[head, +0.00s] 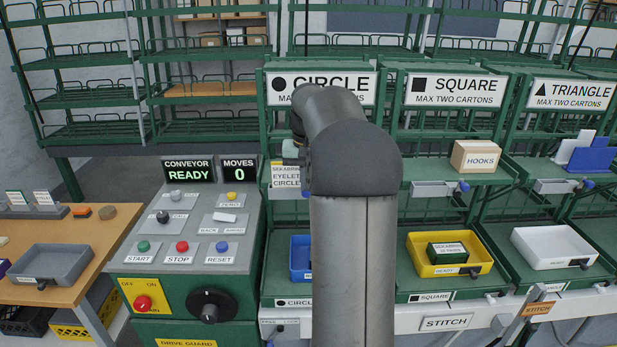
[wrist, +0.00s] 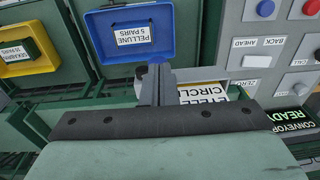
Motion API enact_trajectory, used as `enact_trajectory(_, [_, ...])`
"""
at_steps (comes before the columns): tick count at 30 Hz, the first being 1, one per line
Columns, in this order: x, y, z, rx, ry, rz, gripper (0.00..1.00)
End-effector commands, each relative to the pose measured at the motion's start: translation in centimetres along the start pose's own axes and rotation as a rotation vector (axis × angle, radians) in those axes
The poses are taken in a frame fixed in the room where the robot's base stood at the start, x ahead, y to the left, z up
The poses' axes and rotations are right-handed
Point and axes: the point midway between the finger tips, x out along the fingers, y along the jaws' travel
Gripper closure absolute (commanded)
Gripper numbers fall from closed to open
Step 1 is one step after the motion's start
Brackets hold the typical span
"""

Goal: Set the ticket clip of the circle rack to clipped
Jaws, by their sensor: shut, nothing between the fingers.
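The circle rack stands under its CIRCLE sign (head: 350,88) in the head view, and my arm covers much of it. Its ticket clip is mostly hidden there; only a bit of blue (head: 305,193) shows beside my arm, below the EYELET CIRCLE label (head: 285,176). In the wrist view, my gripper (wrist: 155,78) is shut and empty. The EYELET CIRCLE label (wrist: 201,93) lies just right of the fingers.
A blue tray (wrist: 166,53) labelled PELLUNE sits beyond the fingertips. The control panel (head: 195,235) stands left of the circle rack. The square rack has a grey strip (head: 432,189) with a blue knob (head: 463,186); a yellow tray (head: 415,268) lies below.

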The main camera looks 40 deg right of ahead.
Motion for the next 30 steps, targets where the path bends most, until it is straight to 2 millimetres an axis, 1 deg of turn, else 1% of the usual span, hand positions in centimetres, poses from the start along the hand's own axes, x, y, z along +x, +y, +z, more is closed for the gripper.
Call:
enact_trajectory(1, [0.0,-0.4,0.0,-0.008,-0.001,0.029,1.00])
enact_trajectory(6, [0.4,-1.2,0.0,-0.018,0.000,0.147,1.00])
enact_trajectory(11, [0.8,-1.7,0.1,-0.021,0.000,0.240,1.00])
enact_trajectory(23, [1.0,-1.6,0.1,-0.017,0.000,0.233,1.00])
enact_trajectory(30, [0.8,-0.6,0.1,-0.016,0.000,0.234,1.00])
